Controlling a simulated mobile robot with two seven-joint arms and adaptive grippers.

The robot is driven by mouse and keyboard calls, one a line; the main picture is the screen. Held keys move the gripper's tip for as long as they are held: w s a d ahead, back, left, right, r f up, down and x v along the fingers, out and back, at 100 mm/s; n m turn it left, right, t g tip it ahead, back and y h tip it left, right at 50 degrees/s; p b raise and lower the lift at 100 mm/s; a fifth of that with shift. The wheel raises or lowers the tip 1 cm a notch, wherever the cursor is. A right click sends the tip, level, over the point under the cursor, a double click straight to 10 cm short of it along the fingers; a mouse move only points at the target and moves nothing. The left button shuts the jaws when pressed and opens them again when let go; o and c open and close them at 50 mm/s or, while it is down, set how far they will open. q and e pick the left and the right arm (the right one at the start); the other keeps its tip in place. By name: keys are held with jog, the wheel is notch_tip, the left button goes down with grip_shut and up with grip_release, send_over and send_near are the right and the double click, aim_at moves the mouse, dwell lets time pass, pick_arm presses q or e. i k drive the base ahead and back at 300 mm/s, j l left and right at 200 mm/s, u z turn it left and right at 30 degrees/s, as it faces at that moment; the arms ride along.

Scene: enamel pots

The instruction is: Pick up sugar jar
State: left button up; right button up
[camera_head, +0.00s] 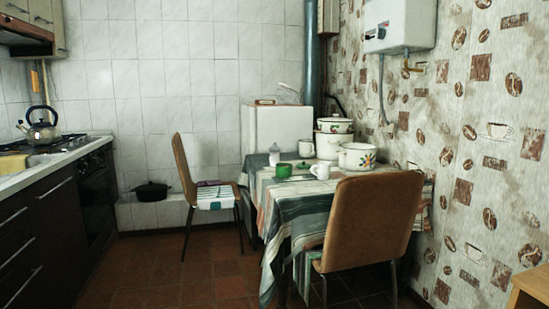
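Several small vessels stand on the cloth-covered table (350,195) in the head view. They are a slim white jar-like vessel (274,156), a white cup or jar (306,149), a green vessel (284,170) and a white mug (320,171). I cannot tell which of them is the sugar jar; they are too small and no label is readable. Neither of my grippers shows in this view.
White enamel pots (357,158) stand at the table's back right, by the patterned wall. A brown chair (370,222) blocks the table's front; another chair (187,168) stands to its left. A dark counter (38,225) lines the left. The tiled floor (170,275) between is open.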

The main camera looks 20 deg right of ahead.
aim_at(274, 150)
jog(key=i+l+u, duration=0.1)
jog(key=i, duration=0.4)
jog(key=i+l+u, duration=0.1)
jog(key=i+l, duration=0.15)
jog(key=i, duration=0.2)
